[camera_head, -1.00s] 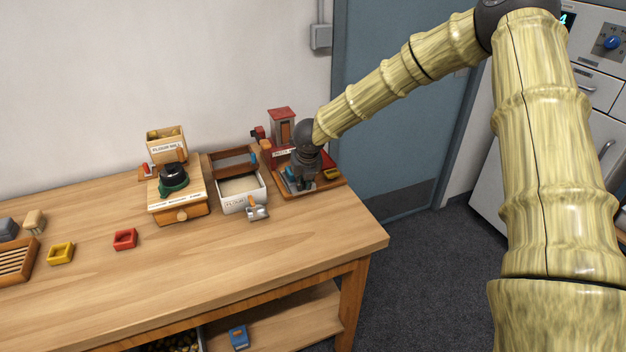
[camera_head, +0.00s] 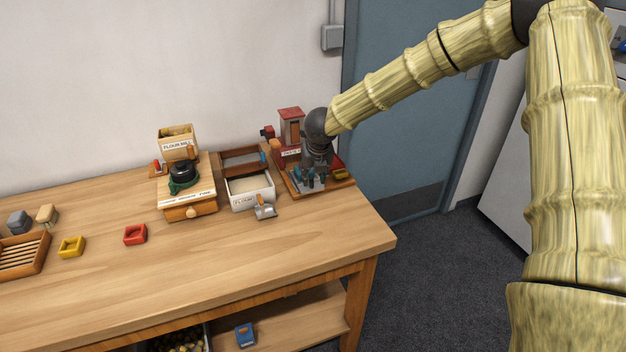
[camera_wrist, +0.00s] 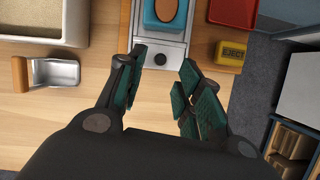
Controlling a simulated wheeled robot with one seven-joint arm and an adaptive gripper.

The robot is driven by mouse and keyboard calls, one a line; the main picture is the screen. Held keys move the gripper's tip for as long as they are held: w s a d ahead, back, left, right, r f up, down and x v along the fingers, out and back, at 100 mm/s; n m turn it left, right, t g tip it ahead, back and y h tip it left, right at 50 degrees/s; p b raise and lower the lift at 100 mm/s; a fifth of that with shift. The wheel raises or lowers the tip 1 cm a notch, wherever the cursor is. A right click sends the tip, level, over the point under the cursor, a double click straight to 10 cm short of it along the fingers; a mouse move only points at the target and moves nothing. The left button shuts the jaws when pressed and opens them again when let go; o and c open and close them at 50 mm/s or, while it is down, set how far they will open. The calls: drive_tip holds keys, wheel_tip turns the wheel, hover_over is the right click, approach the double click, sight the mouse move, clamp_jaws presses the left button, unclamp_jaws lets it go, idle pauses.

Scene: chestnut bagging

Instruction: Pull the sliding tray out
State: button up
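The sliding tray is a grey metal plate (camera_wrist: 177,55) with a small round knob at its near end. It carries a blue mould (camera_wrist: 165,25) with an orange opening. It sits in a wooden-based press station with a red body (camera_head: 291,128) at the right end of the bench. My gripper (camera_wrist: 163,82) is open, with one teal-padded finger on each side of the tray's near end. The knob shows between the fingers, and I cannot tell if either touches it. In the head view my gripper (camera_head: 312,181) is low over the station and hides most of the tray.
A yellow EJECT block (camera_wrist: 231,53) lies just right of the tray. A white flour bin (camera_head: 250,198) and metal scoop (camera_head: 265,212) stand to the left. A wooden mill (camera_head: 187,208) is further left. The bench front (camera_head: 300,240) is clear; its right edge is close.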

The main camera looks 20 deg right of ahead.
drive_tip(key=v, duration=0.8)
